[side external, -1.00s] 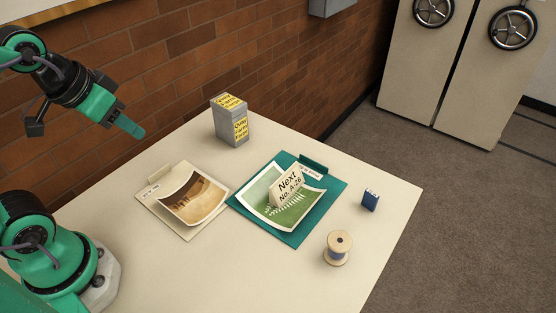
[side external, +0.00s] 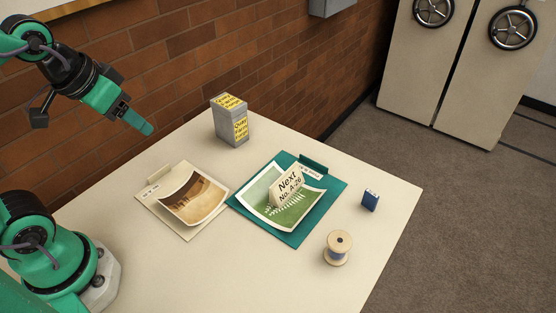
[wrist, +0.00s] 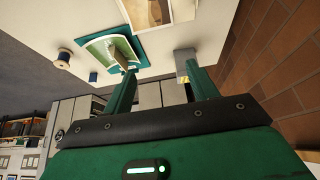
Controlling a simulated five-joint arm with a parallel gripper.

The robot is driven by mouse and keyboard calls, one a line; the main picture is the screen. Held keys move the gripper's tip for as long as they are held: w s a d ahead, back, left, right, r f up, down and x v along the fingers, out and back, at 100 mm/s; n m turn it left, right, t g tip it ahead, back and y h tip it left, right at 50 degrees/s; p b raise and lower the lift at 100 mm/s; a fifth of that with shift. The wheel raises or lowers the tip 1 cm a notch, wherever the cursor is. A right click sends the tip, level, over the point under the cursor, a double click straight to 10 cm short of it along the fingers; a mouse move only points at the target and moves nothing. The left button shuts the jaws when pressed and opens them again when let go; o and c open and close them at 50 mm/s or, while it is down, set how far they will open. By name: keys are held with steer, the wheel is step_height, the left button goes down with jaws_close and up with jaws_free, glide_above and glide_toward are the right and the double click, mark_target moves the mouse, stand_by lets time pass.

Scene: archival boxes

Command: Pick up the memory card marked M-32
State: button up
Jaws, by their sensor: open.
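A small blue block-like item (side external: 370,200), likely the memory card, stands on the table's right side. Its marking is too small to read. It also shows as a small blue shape in the wrist view (wrist: 93,77). My gripper (side external: 137,122) is high at the upper left in the side view, in front of the brick wall and far from the blue item. In the wrist view my gripper (wrist: 160,72) shows two green fingers spread apart with nothing between them.
A teal folder (side external: 296,238) holds a curled photo and a tent sign (side external: 286,187). Left of it lies a cream folder (side external: 158,209) with another photo. A grey box (side external: 229,122) with yellow labels stands behind. A thread spool (side external: 338,247) stands near the blue item.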

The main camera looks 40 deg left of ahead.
steer(key=w+d+r+g, duration=0.1)
steer(key=w+d+r, duration=0.2)
steer(key=w, duration=0.3)
steer(key=w+d+r, duration=0.2)
steer(key=w+d, duration=0.1)
steer(key=w, duration=0.3)
steer(key=m+g, duration=0.2)
steer(key=g, duration=0.2)
glide_above(372, 193)
step_height(372, 193, down, 22)
steer(key=shift+w+a+r, duration=0.1)
steer(key=shift+a+r, duration=0.05)
steer(key=shift+r, duration=0.1)
steer(key=shift+d+f, duration=0.2)
steer(key=shift+f, duration=0.1)
steer(key=shift+f, duration=1.3)
steer(key=shift+f, duration=0.1)
